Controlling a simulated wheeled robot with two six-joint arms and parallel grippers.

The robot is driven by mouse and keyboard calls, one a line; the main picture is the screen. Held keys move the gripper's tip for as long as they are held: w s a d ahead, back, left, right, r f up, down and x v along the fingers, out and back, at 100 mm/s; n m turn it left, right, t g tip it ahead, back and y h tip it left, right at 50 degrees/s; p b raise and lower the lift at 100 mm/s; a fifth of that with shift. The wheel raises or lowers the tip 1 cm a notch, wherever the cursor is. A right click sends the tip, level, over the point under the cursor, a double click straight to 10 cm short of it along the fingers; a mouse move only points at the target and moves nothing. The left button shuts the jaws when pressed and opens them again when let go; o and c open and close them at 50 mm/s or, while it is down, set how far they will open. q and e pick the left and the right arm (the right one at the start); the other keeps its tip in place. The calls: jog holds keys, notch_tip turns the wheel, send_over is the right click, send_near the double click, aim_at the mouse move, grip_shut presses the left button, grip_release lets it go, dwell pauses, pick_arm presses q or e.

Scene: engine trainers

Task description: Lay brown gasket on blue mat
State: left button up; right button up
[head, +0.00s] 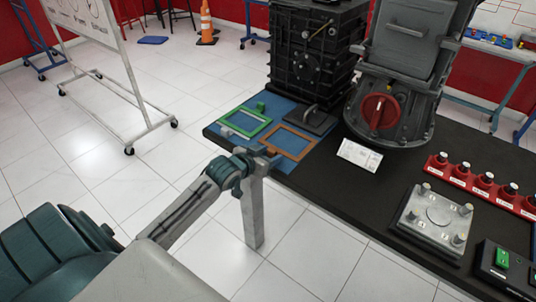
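The brown gasket (305,153) is a thin rectangular frame. It appears to lie flat on the blue mat (284,109), near the table's front left edge, with blue showing through its opening. My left gripper (267,153) is at the gasket's near left corner, at the mat's edge. Its fingertips are small and partly hidden by the wrist, so I cannot tell whether they are open or shut, or touch the gasket. My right gripper is not in view.
A green frame (244,122) and a dark flat part (309,120) lie on the mat. A black engine block (312,55) and a grey housing (400,100) stand behind. A white label card (359,155) lies right of the mat, with bare black tabletop (345,190) in front.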

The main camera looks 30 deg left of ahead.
pick_arm(q)
jog(key=shift+r, duration=0.1)
